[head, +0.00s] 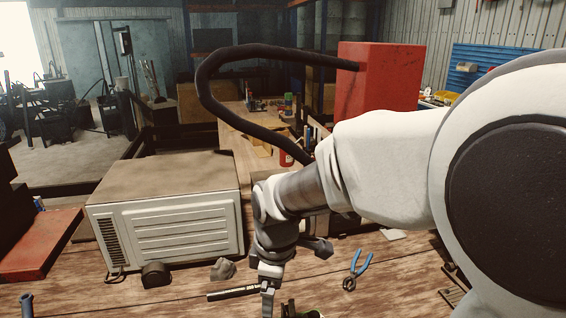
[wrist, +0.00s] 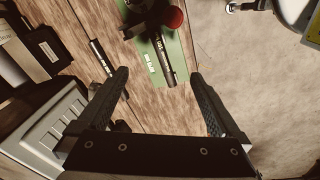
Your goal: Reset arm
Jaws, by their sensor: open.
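My arm reaches in from the right in the head view and bends down over the wooden bench. My gripper (wrist: 160,88) is open in the wrist view, with its two dark fingers wide apart and nothing between them. It also shows at the bottom of the head view (head: 268,296), where the picture cuts it off. Beyond the fingertips, in the wrist view, lies a green base (wrist: 176,62) carrying a dark device with a black handle (wrist: 162,60) and a red round part (wrist: 174,17). The device is mostly cut off at the bottom of the head view.
A pale metal box (head: 165,215) stands left of my gripper. Blue-handled pliers (head: 358,268) and a dark rod (head: 232,293) lie on the bench (head: 190,285). A black hose (head: 235,120) loops from a red box (head: 378,85) behind my arm.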

